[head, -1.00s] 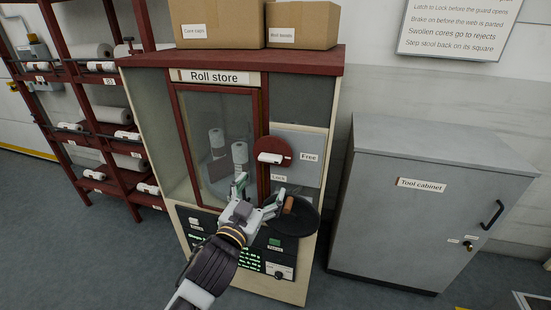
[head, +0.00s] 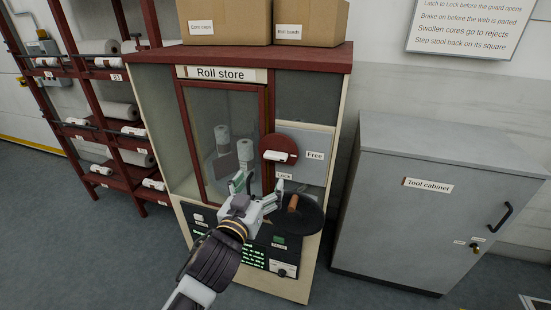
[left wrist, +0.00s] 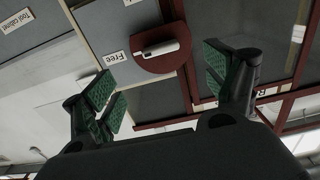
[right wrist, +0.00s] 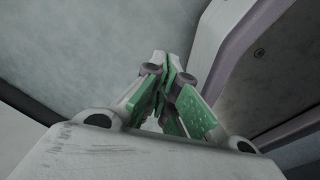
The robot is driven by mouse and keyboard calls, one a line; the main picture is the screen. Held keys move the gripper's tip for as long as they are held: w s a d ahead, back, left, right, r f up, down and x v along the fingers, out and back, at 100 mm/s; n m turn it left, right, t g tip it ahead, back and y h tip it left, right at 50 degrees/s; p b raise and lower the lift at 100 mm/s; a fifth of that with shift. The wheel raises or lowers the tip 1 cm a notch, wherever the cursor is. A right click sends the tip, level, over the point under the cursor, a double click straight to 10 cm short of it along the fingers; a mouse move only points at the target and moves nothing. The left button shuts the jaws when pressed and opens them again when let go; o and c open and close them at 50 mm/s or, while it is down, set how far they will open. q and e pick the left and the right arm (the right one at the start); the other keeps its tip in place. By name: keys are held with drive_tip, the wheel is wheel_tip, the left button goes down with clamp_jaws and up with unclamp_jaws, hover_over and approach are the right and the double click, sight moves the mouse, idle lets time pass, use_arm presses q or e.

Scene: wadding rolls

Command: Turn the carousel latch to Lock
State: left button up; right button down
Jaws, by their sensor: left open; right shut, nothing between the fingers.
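The carousel latch is a dark red disc (head: 284,142) with a white handle (head: 277,156) on the front of the Roll store. The handle lies nearly level, in line with the "Free" label (head: 315,155) at its right; the "Lock" label (head: 284,176) is below the disc. My left gripper (head: 258,187) is open and empty, below and left of the disc. In the left wrist view the disc (left wrist: 150,66) and handle (left wrist: 158,48) show beyond the spread fingers, apart from them. My right gripper (right wrist: 171,82) is shut and empty in the right wrist view, outside the head view.
A dark round handwheel (head: 310,216) with a brown grip juts out right of my left gripper. A control panel (head: 205,236) is below, and the glazed door (head: 209,115) is left of the latch. The tool cabinet (head: 400,240) stands at the right, a roll rack (head: 95,125) at the left.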

sight(274, 160)
use_arm(q)
drive_tip(key=x, duration=0.7)
drive_tip(key=shift+p, duration=0.3)
drive_tip(key=shift+w+d, duration=0.2)
drive_tip(key=shift+w, duration=0.45)
drive_tip(key=shift+x, duration=1.2)
drive_tip(key=shift+w+d, duration=0.15)
drive_tip(key=shift+w, duration=0.25)
drive_tip(key=shift+x, duration=0.9)
drive_tip(key=shift+w, duration=0.25)
use_arm(e)
drive_tip(key=shift+s+d+r, duration=0.15)
drive_tip(key=shift+s+d, duration=0.05)
drive_tip(key=shift+s, duration=0.3)
